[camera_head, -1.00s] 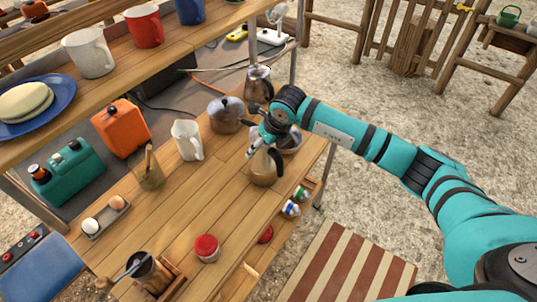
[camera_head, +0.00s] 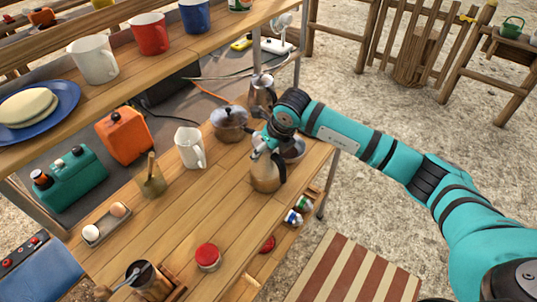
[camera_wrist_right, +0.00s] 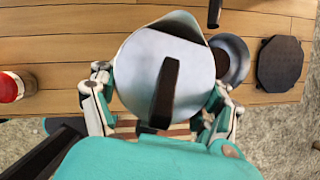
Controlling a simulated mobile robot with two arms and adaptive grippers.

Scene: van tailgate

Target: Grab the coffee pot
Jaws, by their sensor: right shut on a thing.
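The coffee pot (camera_head: 264,178) is a shiny metal pot with a dark handle, near the right edge of the wooden tailgate table. In the right wrist view the pot (camera_wrist_right: 138,72) fills the middle, with its dark handle towards the camera. My right gripper (camera_head: 262,143) reaches it from above in the head view, and its two fingers (camera_wrist_right: 160,100) close on the pot from either side. Whether the pot's base touches the table cannot be told. My left gripper is not in view.
A grey lidded pot (camera_head: 228,124), a metal moka pot (camera_head: 261,92) and a bowl (camera_head: 293,150) stand close behind my gripper. A white jug (camera_head: 188,150) is to the left. A red-lidded jar (camera_head: 207,258) stands nearer. Bare planks lie left of the coffee pot.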

